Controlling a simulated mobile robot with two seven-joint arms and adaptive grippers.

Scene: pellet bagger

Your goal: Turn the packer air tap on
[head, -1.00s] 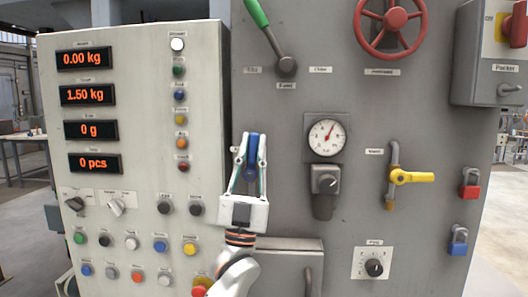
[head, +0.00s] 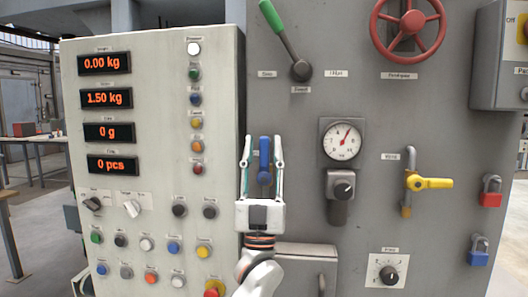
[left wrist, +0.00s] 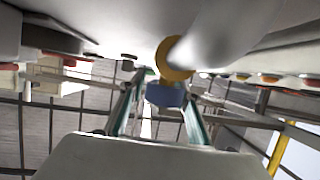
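The tap in front of my left gripper has an upright blue handle (head: 264,158). In the left wrist view the blue handle end (left wrist: 165,95) shows below a brass-coloured part (left wrist: 174,60). My left gripper (head: 264,139) is open, with one finger on each side of the blue handle and a visible gap on both sides. Its fingers (left wrist: 158,100) also straddle the blue part in the left wrist view. The tap's lower part and most of its label are hidden behind the gripper. My right gripper is not in view.
A green lever (head: 285,36) and red handwheel (head: 407,25) are above. The button panel (head: 140,185) is left; a grey box (head: 305,262) is below right.

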